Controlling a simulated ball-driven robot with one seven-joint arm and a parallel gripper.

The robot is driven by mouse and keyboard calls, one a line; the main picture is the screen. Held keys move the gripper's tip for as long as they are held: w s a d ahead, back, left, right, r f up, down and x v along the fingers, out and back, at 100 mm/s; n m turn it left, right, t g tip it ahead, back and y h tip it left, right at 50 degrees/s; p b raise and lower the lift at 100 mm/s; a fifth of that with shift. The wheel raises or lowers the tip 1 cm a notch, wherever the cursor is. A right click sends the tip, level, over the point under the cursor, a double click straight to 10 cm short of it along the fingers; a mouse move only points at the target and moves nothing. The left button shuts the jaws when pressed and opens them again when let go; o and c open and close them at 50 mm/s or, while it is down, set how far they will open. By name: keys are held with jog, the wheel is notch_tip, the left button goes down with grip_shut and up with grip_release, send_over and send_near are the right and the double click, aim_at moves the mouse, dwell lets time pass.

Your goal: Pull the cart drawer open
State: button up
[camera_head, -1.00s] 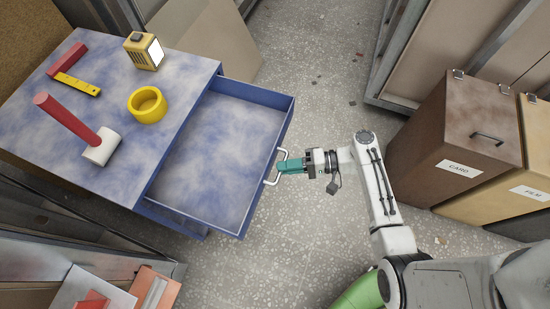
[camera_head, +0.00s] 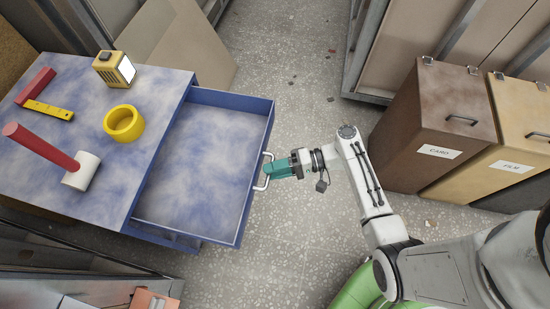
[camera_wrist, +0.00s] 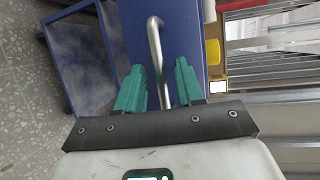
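The blue cart (camera_head: 75,165) stands at the left with its drawer (camera_head: 195,165) pulled far out to the right. The drawer looks empty inside. A bar handle (camera_head: 264,183) is on the drawer's front. My gripper (camera_head: 275,170) is at this handle in the head view. In the wrist view, the handle (camera_wrist: 155,45) runs between the two teal fingers of my gripper (camera_wrist: 160,80). A narrow gap shows on each side of the bar, so the fingers look open around it rather than clamped.
On the cart top are a mallet (camera_head: 45,148), a yellow ring (camera_head: 124,123), a yellow lamp (camera_head: 114,69) and a red-and-yellow tool (camera_head: 40,98). Brown (camera_head: 433,125) and tan (camera_head: 515,140) bins stand at the right.

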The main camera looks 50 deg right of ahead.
jog(key=b+v, duration=0.1)
jog(key=v, duration=0.9)
jog(key=shift+s+d+b, duration=0.25)
jog(key=shift+d+b, duration=0.05)
jog(key=shift+b, duration=0.05)
jog(key=shift+r, duration=0.1)
